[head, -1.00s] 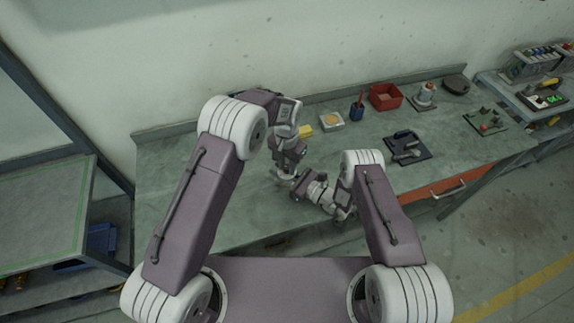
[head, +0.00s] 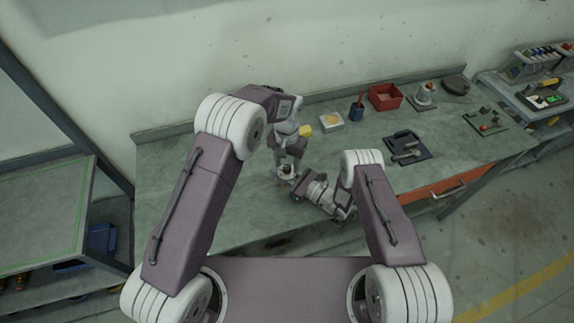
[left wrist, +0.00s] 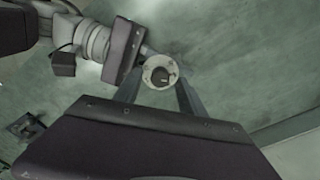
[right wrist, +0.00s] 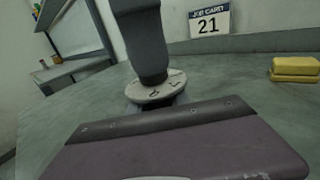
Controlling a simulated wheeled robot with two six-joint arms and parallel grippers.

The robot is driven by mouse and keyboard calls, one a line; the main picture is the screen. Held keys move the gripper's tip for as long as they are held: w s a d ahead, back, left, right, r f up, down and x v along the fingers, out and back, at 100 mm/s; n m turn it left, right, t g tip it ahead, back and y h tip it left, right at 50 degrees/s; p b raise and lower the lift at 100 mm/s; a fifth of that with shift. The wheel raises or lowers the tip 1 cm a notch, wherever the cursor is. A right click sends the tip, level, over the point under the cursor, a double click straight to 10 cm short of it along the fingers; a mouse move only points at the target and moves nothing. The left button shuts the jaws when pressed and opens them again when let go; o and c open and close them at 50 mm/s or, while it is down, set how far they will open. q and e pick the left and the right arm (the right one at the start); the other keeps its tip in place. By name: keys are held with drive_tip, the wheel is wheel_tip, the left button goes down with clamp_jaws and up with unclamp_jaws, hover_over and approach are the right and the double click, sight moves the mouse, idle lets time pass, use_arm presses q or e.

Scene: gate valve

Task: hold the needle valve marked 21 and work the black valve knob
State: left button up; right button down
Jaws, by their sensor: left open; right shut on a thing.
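The needle valve (left wrist: 151,82) stands upright with a pale round marked plate and the black valve knob (left wrist: 160,76) on top, in the left wrist view. My left gripper (left wrist: 160,90) is open above it, with one finger on either side of the knob; I cannot tell whether they touch it. In the right wrist view the plate (right wrist: 152,93) shows, and a left finger hides the knob. My right gripper (head: 291,178) is shut on the valve from the side, below the plate. No 21 is readable on the valve itself.
A job card (right wrist: 209,22) reading 21 is at the wall. A yellow block (head: 305,131), a pale dish (head: 331,120), a blue cup (head: 357,112) and a red bin (head: 385,98) stand along the back. A black tray (head: 420,154) lies to the right. The bench's left part is clear.

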sight(287, 167)
use_arm(q)
wheel_tip(287, 167, up, 11)
drive_tip(key=shift+f, duration=0.2)
use_arm(e)
drive_tip(key=c, duration=1.1)
unclamp_jaws()
drive_tip(key=shift+c, duration=0.2)
